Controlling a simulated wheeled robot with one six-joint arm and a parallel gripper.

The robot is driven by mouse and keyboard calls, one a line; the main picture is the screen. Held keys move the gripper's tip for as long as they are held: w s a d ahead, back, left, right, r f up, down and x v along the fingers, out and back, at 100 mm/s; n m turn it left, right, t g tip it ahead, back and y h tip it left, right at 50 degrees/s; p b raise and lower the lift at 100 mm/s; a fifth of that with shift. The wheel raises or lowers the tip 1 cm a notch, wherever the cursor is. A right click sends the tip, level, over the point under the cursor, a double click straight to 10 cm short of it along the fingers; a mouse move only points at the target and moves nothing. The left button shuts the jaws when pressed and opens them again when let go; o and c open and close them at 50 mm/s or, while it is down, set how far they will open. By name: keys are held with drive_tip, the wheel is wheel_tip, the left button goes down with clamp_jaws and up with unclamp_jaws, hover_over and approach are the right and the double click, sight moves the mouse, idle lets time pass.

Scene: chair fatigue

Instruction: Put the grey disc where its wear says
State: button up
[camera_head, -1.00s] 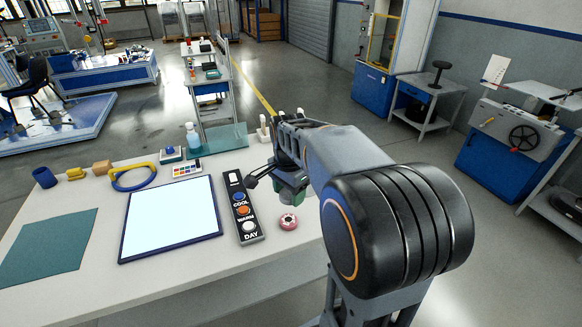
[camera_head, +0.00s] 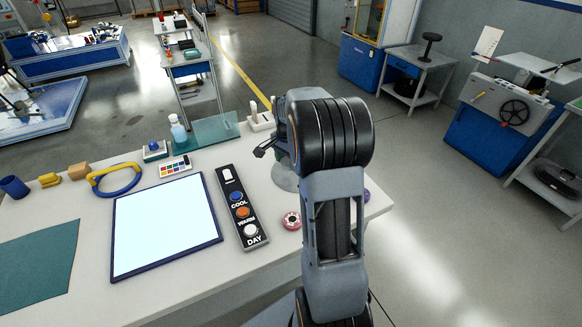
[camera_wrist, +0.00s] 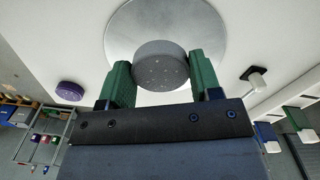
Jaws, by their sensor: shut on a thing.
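In the wrist view, my gripper (camera_wrist: 160,72) has its green fingers shut on the grey disc (camera_wrist: 160,62), one finger on each side. The disc has small pale specks on its visible face. It is over a round silvery plate (camera_wrist: 208,30); I cannot tell if it touches it. In the head view, part of that round grey plate (camera_head: 284,180) shows beside my arm, which hides the disc and fingers. A purple disc (camera_wrist: 70,91) also shows behind my arm in the head view (camera_head: 367,195).
A panel with COOL, WARM and DAY buttons (camera_head: 241,208) lies beside a bright light panel (camera_head: 165,226). A teal mat (camera_head: 40,265), a yellow-and-blue ring (camera_head: 114,181), a color card (camera_head: 175,167) and a bottle (camera_head: 178,129) are on the white table (camera_head: 190,299).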

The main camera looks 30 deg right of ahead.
sight(291, 174)
drive_tip(key=shift+w+d+f, duration=0.25)
drive_tip(key=shift+d+f, duration=0.1)
drive_tip(key=shift+f, duration=0.2)
drive_tip(key=shift+w+d+f, duration=0.25)
drive_tip(key=shift+d+f, duration=0.05)
drive_tip(key=shift+f, duration=0.25)
drive_tip(key=shift+w+d+f, duration=0.25)
drive_tip(key=shift+d+f, duration=0.1)
drive_tip(key=shift+f, duration=1.55)
drive_tip(key=shift+f, duration=0.15)
drive_tip(key=o, duration=1)
